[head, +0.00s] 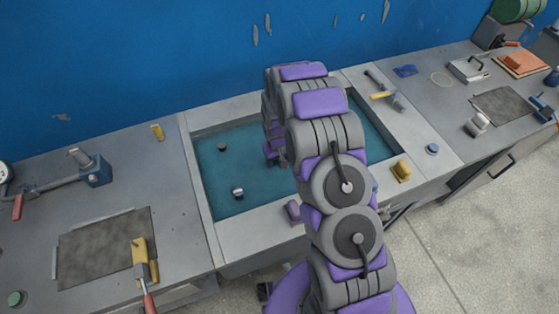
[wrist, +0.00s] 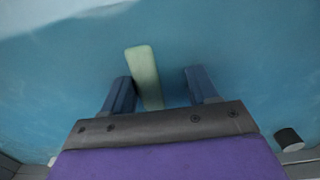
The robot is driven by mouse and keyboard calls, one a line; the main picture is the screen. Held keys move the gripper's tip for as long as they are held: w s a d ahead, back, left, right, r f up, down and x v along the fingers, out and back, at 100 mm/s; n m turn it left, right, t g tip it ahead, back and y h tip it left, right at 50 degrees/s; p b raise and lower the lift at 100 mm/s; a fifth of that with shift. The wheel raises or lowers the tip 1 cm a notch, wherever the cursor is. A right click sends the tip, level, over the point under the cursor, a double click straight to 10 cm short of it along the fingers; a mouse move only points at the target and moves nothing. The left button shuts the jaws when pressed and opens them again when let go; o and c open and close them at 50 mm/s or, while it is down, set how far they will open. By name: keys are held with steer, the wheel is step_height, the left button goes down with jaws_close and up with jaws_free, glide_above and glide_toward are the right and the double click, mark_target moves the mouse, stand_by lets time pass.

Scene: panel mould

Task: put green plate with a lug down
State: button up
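A pale green strip (wrist: 143,68), which I take to be the green plate or its lug, shows in the wrist view over the teal mould floor. My gripper (wrist: 160,76) has its two blue fingers well apart. The strip runs between them, close to the left finger, with a clear gap to the right finger. Whether it touches the left finger I cannot tell. Its lower end is hidden by the gripper body. In the head view my arm hides the plate and the fingers above the mould (head: 215,186).
In the mould stand a dark round peg (head: 222,147) and a silver-topped one (head: 238,192). A dark peg (wrist: 288,140) also shows right of my gripper in the wrist view. The mould's left part is mostly clear.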

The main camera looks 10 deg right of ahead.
steer(key=shift+d+r, duration=0.1)
steer(key=shift+d, duration=1.1)
steer(key=shift+d+r, duration=0.1)
steer(key=shift+d, duration=0.15)
steer(key=shift+r, duration=0.35)
steer(key=a+r, duration=0.1)
steer(key=r, duration=0.1)
steer(key=r+p, duration=0.1)
steer(key=a+r, duration=0.1)
steer(key=r, duration=0.1)
steer(key=shift+w+a+r+p, duration=0.1)
steer(key=shift+a+r+p, duration=0.2)
steer(key=s+d+r+m+p, duration=0.1)
steer(key=s+d+r, duration=0.1)
steer(key=s+r, duration=0.8)
steer(key=s+d+r, duration=0.2)
steer(key=s+r, duration=0.5)
steer(key=r, duration=0.7)
steer(key=s+r+g, duration=0.1)
steer(key=s+r, duration=0.2)
steer(key=s, duration=0.8)
steer(key=s+r+m, duration=0.1)
steer(key=s+r, duration=0.2)
steer(key=s, duration=0.7)
steer(key=shift+s+a+g, duration=0.25)
steer(key=shift+s+g, duration=0.15)
